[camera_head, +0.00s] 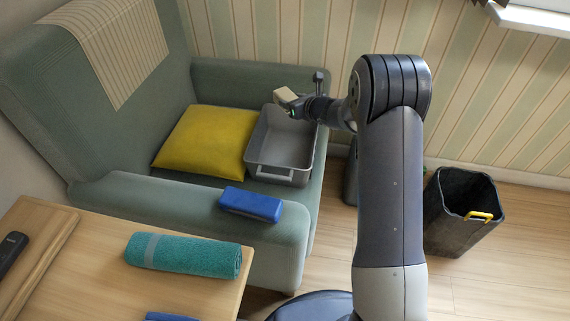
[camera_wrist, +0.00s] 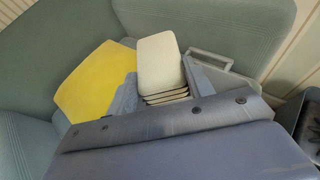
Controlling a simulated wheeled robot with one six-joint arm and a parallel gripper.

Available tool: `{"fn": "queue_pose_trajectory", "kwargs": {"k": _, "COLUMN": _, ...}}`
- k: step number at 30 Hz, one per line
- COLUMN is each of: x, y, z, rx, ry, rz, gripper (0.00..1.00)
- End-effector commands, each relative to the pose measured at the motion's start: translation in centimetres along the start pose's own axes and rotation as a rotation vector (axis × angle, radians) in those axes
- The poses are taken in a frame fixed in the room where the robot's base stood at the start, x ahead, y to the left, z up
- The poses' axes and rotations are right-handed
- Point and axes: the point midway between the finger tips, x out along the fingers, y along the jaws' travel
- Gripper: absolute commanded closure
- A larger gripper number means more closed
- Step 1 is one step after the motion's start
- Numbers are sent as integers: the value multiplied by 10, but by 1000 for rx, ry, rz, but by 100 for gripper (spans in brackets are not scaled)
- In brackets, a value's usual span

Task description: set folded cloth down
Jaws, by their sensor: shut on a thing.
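The folded cloth (camera_head: 286,97) is a small cream block with layered edges. It also shows in the wrist view (camera_wrist: 160,62), between the two fingers. My gripper (camera_head: 292,105) is shut on it and holds it over the back part of a grey open tub (camera_head: 258,152), which stands on the green armchair's seat. The tub shows partly in the wrist view (camera_wrist: 220,62). Its visible inside looks empty in the head view. I cannot tell the exact height of the cloth above it.
A yellow cushion (camera_head: 205,139) lies left of the tub. A blue case (camera_head: 251,204) lies on the chair's near armrest (camera_head: 160,205). A teal rolled towel (camera_head: 183,256) lies on the wooden table (camera_head: 85,290). A dark bin (camera_head: 458,222) with a yellow handle-like piece stands on the floor at right.

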Motion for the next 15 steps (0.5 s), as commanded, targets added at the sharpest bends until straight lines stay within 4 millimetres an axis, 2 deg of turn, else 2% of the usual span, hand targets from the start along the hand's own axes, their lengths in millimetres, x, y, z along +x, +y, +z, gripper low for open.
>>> {"fn": "queue_pose_trajectory", "kwargs": {"k": 1, "x": 14, "y": 2, "z": -12, "rx": -5, "ry": -1, "rz": 6, "gripper": 73}}
{"fn": "queue_pose_trajectory", "kwargs": {"k": 4, "x": 28, "y": 5, "z": -17, "rx": -12, "ry": -1, "rz": 15, "gripper": 73}}
{"fn": "queue_pose_trajectory", "kwargs": {"k": 10, "x": 43, "y": 8, "z": -27, "rx": -16, "ry": 0, "rz": 23, "gripper": 73}}
{"fn": "queue_pose_trajectory", "kwargs": {"k": 15, "x": 56, "y": 8, "z": -58, "rx": -14, "ry": 2, "rz": 23, "gripper": 73}}
